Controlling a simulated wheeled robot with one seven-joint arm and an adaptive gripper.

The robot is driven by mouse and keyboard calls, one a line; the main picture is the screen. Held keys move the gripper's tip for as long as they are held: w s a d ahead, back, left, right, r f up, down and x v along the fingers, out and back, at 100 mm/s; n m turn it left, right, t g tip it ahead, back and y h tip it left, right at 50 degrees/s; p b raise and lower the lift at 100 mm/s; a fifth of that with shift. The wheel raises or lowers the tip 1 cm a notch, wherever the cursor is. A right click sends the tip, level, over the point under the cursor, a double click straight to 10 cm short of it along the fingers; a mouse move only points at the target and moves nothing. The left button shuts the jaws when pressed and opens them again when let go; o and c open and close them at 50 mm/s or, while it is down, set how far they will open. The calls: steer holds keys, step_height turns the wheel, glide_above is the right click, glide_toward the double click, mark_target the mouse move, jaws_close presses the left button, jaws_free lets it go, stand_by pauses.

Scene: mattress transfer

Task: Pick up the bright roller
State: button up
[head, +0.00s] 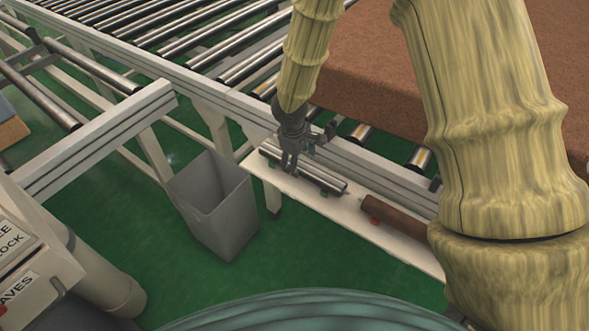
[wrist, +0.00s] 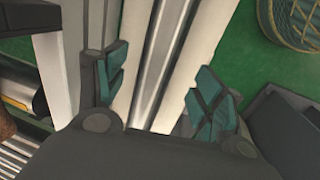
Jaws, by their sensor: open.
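The bright roller (head: 327,181) is a shiny metal cylinder lying on a narrow white shelf (head: 284,183) beside the conveyor. It also shows in the wrist view (wrist: 159,50), running away between my fingers. My gripper (head: 290,165) is open and points down over the roller. In the wrist view my gripper's (wrist: 155,98) two teal-padded fingers are on either side of the roller, with gaps between pads and metal. Part of the roller is hidden behind my gripper in the head view. I cannot tell exactly how far the fingertips are above the shelf.
A brown, rusty roller (head: 398,217) lies further right on the shelf, by a small red piece. A grey bin (head: 215,205) stands on the green floor to the left. The conveyor frame (head: 225,100) and a large brown block (head: 375,70) are behind the shelf.

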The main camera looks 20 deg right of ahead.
mark_target(300, 164)
steer(key=shift+w+d+f, duration=0.15)
steer(key=shift+f, duration=0.7)
steer(key=shift+w+d+f, duration=0.1)
steer(key=shift+w+f, duration=0.05)
steer(key=shift+f, duration=0.65)
steer(key=shift+w+d+f, duration=0.15)
steer(key=shift+f, duration=0.7)
steer(key=shift+c, duration=0.4)
steer(key=c, duration=1.3)
jaws_close()
steer(key=shift+r+p, duration=0.15)
steer(key=shift+p, duration=0.15)
